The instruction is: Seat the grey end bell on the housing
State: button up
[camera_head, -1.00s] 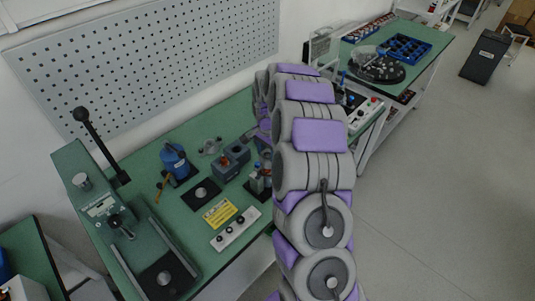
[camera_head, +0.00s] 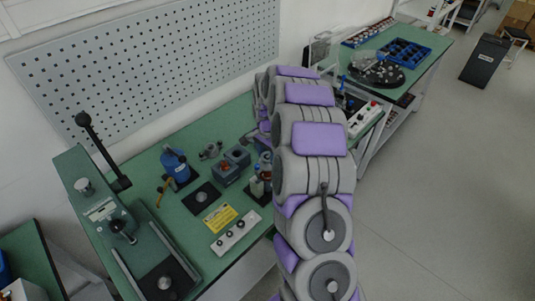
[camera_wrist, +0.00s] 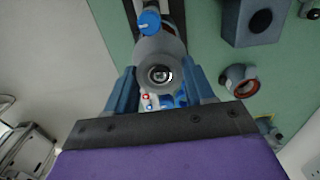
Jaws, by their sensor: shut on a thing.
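In the wrist view, my gripper (camera_wrist: 161,93) is shut on a grey round part with a bright ring around a dark bore, apparently the grey end bell (camera_wrist: 145,54). One blue finger stands on each side of it. A blue-capped post (camera_wrist: 149,22) on a dark mount lies just beyond the part. I cannot tell whether the part touches anything below it. In the head view my arm hides the gripper and the end bell. A blue-topped item (camera_head: 257,176) on a black base shows beside the arm. I cannot tell for sure which item is the housing.
A pegboard (camera_head: 150,60) stands behind.

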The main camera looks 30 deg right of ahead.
aim_at(268, 164)
jog(key=shift+f, duration=0.15)
dwell(0.5)
jog(key=shift+f, duration=1.5)
jog(key=shift+f, duration=0.2)
jog(key=shift+f, duration=0.95)
jog(key=o, duration=1.1)
jog(key=shift+r, duration=0.1)
notch_tip(268, 164, up, 17)
jog(key=shift+r+p, duration=0.1)
jog(key=shift+p, duration=1.05)
